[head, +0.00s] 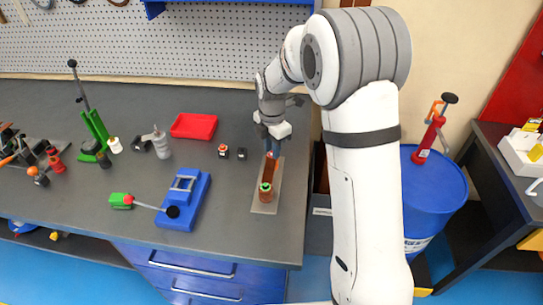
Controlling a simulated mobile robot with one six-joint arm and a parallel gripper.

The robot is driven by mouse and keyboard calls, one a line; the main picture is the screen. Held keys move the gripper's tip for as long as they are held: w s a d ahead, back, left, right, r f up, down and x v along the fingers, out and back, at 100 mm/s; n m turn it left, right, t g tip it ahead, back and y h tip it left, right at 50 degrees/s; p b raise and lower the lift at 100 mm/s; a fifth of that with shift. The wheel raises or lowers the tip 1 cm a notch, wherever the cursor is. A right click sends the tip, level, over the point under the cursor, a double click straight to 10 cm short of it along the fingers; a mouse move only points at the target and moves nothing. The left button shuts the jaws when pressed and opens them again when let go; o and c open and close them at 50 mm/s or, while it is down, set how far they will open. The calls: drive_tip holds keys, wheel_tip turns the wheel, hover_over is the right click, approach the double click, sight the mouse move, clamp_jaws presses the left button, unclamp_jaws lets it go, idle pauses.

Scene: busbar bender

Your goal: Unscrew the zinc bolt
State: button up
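A small fixture stands near the right end of the dark bench: a flat beige base plate (262,208) with an upright reddish-brown part (269,165) at the back and a reddish-brown cylinder (265,192) with a green ring on top at the front. My gripper (271,150) points down at the back end of this fixture, over or against the upright part. Its fingers are small and dark here, and I cannot tell whether they are open, shut or touching anything. I cannot make out a zinc bolt; it may be hidden by my gripper or too small to see.
A green lever tool (95,130) stands farther left. A blue drum (434,195) stands right of the bench. The front right bench area is clear.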

drive_tip(key=m, duration=0.3)
drive_tip(key=shift+m, duration=0.4)
drive_tip(key=m, duration=0.4)
drive_tip(key=shift+m, duration=0.9)
drive_tip(key=shift+m, duration=1.2)
drive_tip(key=m, duration=0.3)
drive_tip(key=shift+m, duration=0.3)
